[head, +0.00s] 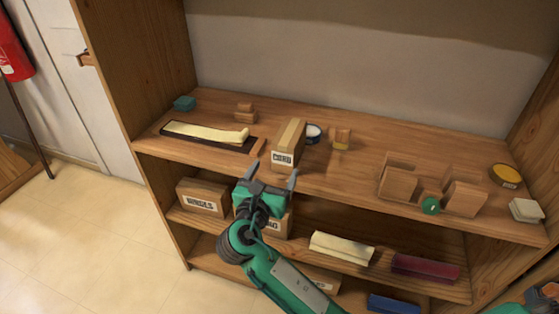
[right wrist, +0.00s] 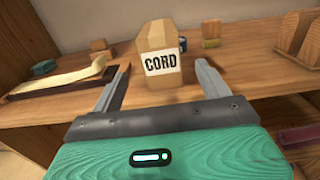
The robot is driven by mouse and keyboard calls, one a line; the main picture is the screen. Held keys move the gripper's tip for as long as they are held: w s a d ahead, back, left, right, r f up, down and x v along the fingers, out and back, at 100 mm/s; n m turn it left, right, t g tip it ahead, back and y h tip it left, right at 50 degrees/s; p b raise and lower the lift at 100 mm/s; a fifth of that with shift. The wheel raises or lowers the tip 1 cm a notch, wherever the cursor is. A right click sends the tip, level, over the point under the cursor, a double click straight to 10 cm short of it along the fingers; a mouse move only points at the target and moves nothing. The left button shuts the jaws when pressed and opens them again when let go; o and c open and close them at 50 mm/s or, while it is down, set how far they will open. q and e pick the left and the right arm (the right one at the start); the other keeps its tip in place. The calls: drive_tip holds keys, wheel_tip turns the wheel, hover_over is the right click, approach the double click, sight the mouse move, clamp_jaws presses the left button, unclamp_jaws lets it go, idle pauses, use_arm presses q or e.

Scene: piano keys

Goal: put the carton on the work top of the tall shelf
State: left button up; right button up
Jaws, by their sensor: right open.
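The carton (head: 289,142), a tan box with a white label reading CORD, stands upright on the work top (head: 340,165) of the tall shelf, close to its front edge. It also shows in the right wrist view (right wrist: 158,50). My right gripper (head: 270,174) is open and empty, in front of the carton and near the shelf's front edge. In the right wrist view the carton shows between and beyond its fingers (right wrist: 160,88), with a gap to each.
On the work top are a dark tray (head: 175,137) with a cream strip, small wooden blocks (head: 245,112), a wooden holder (head: 398,180), a green round thing (head: 430,205) and a yellow-topped tin (head: 506,175). Lower shelves hold boxes (head: 202,198) and a cream bundle (head: 342,248).

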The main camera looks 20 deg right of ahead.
drive_tip(key=s+d+f+m+g+y, duration=0.1)
drive_tip(key=s+f+m+g+y, duration=0.2)
drive_tip(key=f, duration=0.7)
drive_tip(key=s+d+f+m+g+y, duration=0.1)
drive_tip(key=s+d+f+m+g, duration=0.3)
drive_tip(key=f, duration=0.7)
drive_tip(key=s+a+f+m+y, duration=0.15)
drive_tip(key=f+m, duration=0.25)
drive_tip(key=f, duration=0.6)
drive_tip(key=s+d+f+m+g+y, duration=0.2)
drive_tip(key=s+f+m+g, duration=0.1)
drive_tip(key=s+f+m, duration=0.5)
drive_tip(key=s+d+f+m+g+y, duration=0.2)
drive_tip(key=s+f+m, duration=0.6)
drive_tip(key=s, duration=0.6)
wheel_tip(320, 180, down, 2)
drive_tip(key=shift+d+f+g+y, duration=0.1)
drive_tip(key=shift+d+g+y, duration=0.2)
drive_tip(key=shift+g+y, duration=0.2)
